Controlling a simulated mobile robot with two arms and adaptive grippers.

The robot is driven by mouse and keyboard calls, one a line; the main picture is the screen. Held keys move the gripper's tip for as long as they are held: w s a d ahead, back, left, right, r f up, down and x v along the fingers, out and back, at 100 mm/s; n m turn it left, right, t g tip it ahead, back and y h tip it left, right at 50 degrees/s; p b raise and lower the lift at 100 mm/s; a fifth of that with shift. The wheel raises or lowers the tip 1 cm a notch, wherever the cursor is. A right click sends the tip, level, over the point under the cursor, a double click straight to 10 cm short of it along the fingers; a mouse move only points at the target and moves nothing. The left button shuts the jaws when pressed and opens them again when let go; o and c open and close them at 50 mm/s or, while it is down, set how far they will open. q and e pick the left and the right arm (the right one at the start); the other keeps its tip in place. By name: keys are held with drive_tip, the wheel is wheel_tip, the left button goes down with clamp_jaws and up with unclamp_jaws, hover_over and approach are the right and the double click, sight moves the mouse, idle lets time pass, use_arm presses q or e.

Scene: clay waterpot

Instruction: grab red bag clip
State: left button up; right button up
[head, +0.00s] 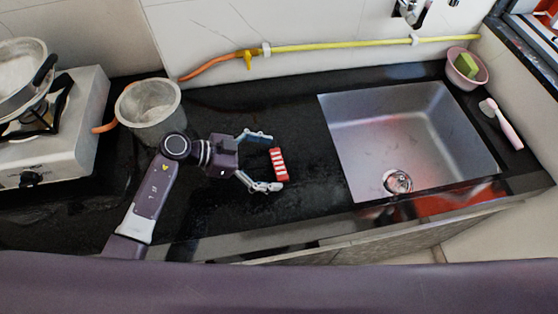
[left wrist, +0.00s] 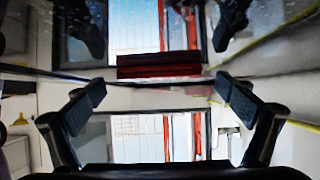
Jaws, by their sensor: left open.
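The red bag clip (head: 278,165), red with white stripes, rests on the black counter (head: 300,120) left of the sink. In the left wrist view the red clip (left wrist: 159,65) lies crosswise, ahead of and between the fingers. My left gripper (head: 268,162) is open, its two fingers spread on the near and far sides of the clip. The clip sits at the fingertips, and no finger is seen closed on it. In the left wrist view the open fingers of my left gripper (left wrist: 160,98) show with nothing gripped. My right gripper is not in view.
A steel sink (head: 400,130) is to the right. A grey pot (head: 150,108) stands behind my left arm, and a stove (head: 70,130) with a pan is at the far left. A pink bowl (head: 466,72) and a pink-handled brush (head: 502,125) lie right of the sink.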

use_arm(q)
drive_tip(key=shift+w+f, duration=0.1)
drive_tip(key=shift+c, duration=0.4)
drive_tip(key=c, duration=0.9)
drive_tip(key=shift+o, duration=0.2)
